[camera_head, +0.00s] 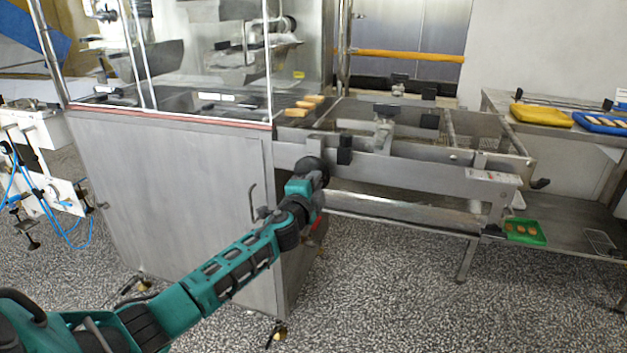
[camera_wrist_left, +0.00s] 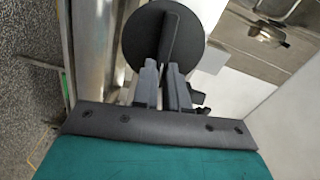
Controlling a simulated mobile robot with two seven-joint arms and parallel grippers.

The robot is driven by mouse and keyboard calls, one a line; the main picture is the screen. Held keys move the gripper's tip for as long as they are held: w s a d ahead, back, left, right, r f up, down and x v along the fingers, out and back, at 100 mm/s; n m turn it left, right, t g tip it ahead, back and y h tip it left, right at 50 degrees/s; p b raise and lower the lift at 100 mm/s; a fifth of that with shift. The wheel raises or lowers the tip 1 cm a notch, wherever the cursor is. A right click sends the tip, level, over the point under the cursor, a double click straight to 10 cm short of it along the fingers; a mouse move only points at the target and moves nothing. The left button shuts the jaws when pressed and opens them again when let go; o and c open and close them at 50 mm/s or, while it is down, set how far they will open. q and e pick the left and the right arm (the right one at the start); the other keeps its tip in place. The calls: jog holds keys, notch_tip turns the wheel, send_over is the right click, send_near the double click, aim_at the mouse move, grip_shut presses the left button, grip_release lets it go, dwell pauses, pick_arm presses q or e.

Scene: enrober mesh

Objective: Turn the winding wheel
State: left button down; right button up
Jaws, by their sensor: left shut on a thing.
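The winding wheel (camera_wrist_left: 140,45) is a dark round disc with a raised bar across its face, seen at the top middle of the left wrist view. In the head view the wheel (camera_head: 314,169) is a dark round shape on the machine's side, at the end of my left arm. My left gripper (camera_wrist_left: 164,70) is shut on the wheel's raised bar, with one finger on each side. The bar stands nearly upright in the wrist view, slightly tilted. In the head view the gripper's fingers are hard to make out against the wheel. My right gripper is in neither view.
A steel cabinet (camera_head: 175,190) with clear panels stands left of the wheel. A metal mesh conveyor frame (camera_head: 470,160) runs right from it, with small bars (camera_head: 303,106) at its start. A green tray (camera_head: 525,233) sits at lower right. The speckled floor in front is clear.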

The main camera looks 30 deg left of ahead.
pick_arm(q)
jog(key=m, duration=0.4)
jog(key=f+m+p, duration=0.1)
jog(key=m, duration=0.3)
jog(key=a+f+m, duration=0.1)
jog(key=m, duration=0.4)
jog(key=shift+s, duration=0.1)
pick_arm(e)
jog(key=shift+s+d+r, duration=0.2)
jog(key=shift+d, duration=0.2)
pick_arm(q)
jog(key=shift+m+p, duration=0.3)
jog(key=shift+m, duration=0.1)
jog(key=c, duration=1.2)
grip_release()
jog(key=shift+o, duration=0.2)
jog(key=shift+s, duration=0.1)
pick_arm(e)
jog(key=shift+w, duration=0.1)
